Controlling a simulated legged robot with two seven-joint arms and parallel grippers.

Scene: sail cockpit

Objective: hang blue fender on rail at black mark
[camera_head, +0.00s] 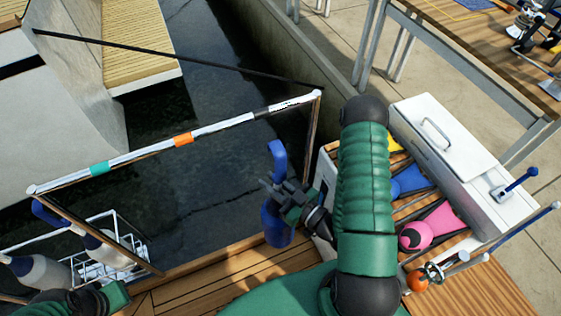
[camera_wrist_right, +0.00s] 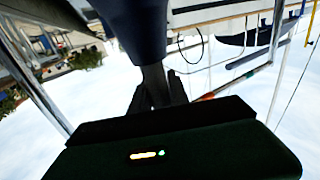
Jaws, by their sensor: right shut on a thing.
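My right gripper (camera_head: 275,188) is shut on the blue fender (camera_head: 277,225), whose curved blue hook (camera_head: 278,152) rises above the fingers and whose body hangs below. In the right wrist view the fender is a dark blue shape (camera_wrist_right: 128,18) at the top, with a narrow dark part between the fingers (camera_wrist_right: 157,90). The white rail (camera_head: 221,125) runs across the head view, with teal, orange and black marks. The black mark (camera_head: 257,112) is near its right end. Fender and hook are apart from the rail, below and right of the mark. My left arm shows at bottom left; its gripper's jaws are unclear.
Dark water lies beyond the rail.

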